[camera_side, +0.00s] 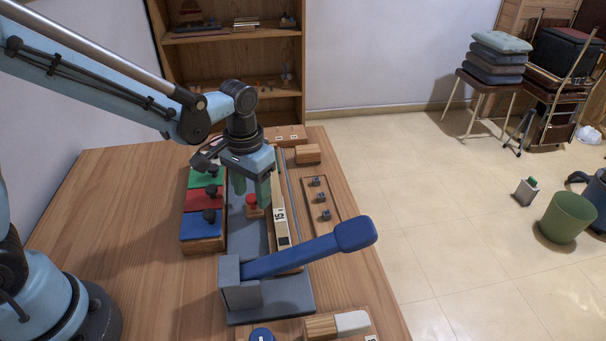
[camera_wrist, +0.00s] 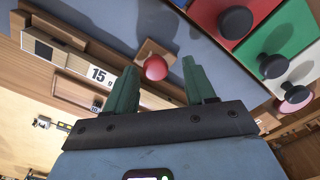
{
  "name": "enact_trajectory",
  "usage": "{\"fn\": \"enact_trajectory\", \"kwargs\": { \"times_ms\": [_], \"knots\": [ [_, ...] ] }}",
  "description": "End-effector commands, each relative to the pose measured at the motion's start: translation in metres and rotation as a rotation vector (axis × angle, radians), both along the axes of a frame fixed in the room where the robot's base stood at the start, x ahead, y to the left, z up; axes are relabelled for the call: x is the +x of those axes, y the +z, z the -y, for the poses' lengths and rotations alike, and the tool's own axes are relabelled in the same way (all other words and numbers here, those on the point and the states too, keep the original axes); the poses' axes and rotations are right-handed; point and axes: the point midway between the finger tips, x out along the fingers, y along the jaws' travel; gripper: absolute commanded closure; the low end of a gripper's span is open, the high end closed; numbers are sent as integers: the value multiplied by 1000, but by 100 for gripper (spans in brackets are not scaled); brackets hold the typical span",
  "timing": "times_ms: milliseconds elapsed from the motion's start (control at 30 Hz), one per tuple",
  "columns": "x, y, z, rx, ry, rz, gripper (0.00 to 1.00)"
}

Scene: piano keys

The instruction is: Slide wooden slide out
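A red round knob (camera_side: 251,200) sits on a small wooden block (camera_side: 255,212) on the grey plate, beside a long wooden strip (camera_side: 283,236) with a white "15" label. The knob (camera_wrist: 155,68) and label (camera_wrist: 99,75) also show in the wrist view. My gripper (camera_side: 252,192) points down just above the knob. In the wrist view its two green fingers (camera_wrist: 161,68) are spread apart on either side of the knob, with gaps visible. Contact with the knob cannot be told. The arm and fingers hide part of the strip's far end.
Green, red and blue panels (camera_side: 200,226) with dark knobs stand left of the grey plate (camera_side: 240,238). A big blue lever (camera_side: 310,250) crosses the front. A wooden tray with grey pegs (camera_side: 322,200) lies right. A wooden block (camera_side: 307,154) stands behind it. Bare table lies left.

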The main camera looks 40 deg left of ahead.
Motion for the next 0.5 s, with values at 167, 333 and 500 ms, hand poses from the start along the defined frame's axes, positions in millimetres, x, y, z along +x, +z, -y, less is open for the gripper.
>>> {"fn": "enact_trajectory", "kwargs": {
  "times_ms": [167, 333, 500],
  "knots": [
    [-1, 0, 1, -1, -1, -2, 45],
    [-1, 8, 1, -2, -2, -3, 45],
    [-1, 31, 1, -2, -2, -3, 45]
  ]
}}
